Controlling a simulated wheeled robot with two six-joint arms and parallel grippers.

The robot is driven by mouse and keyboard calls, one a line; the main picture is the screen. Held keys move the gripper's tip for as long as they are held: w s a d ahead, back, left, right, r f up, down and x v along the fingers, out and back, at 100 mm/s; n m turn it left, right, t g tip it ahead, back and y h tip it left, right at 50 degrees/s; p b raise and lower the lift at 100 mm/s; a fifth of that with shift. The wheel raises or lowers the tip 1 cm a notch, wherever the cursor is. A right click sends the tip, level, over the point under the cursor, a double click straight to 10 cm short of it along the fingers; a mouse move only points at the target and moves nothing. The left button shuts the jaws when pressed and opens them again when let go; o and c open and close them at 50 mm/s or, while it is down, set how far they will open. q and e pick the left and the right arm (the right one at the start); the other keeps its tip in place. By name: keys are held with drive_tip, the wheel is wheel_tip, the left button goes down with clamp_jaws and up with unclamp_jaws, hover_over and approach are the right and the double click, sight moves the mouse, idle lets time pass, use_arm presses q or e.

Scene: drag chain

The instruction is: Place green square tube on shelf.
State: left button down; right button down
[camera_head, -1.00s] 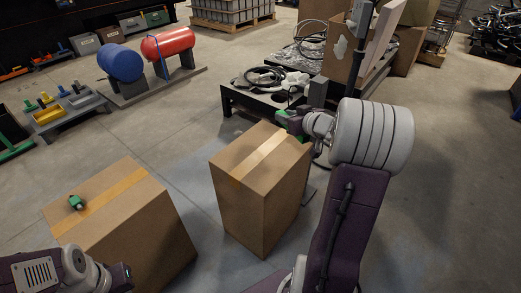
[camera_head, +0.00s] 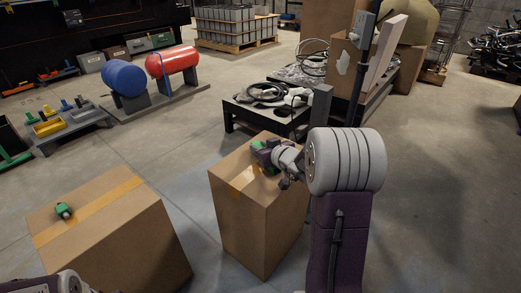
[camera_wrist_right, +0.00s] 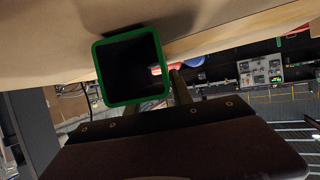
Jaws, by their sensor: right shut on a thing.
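The green square tube (camera_wrist_right: 137,101) is hollow, with its open end facing the camera in the right wrist view. In the head view it is a small green patch (camera_head: 257,145) at my right gripper (camera_head: 264,156). That gripper is shut on the tube, at the top of the middle cardboard box (camera_head: 238,225). I cannot tell whether the tube touches the box. Another green piece with a pale end (camera_head: 64,210) lies on the left cardboard box (camera_head: 125,245). Only part of my left arm shows at the bottom left; its gripper is out of view. A wire rack (camera_head: 445,45) stands far back right.
A low black table (camera_head: 240,122) with coiled hoses stands behind the middle box. Blue (camera_head: 123,79) and red (camera_head: 174,61) cylinders rest on a stand at the back left. A floor gap separates the two boxes. Open floor lies to the right.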

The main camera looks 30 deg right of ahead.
drive_tip(key=shift+f+b, duration=0.2)
drive_tip(key=shift+b, duration=0.25)
drive_tip(key=c, duration=1.1)
unclamp_jaws()
drive_tip(key=shift+r, duration=0.1)
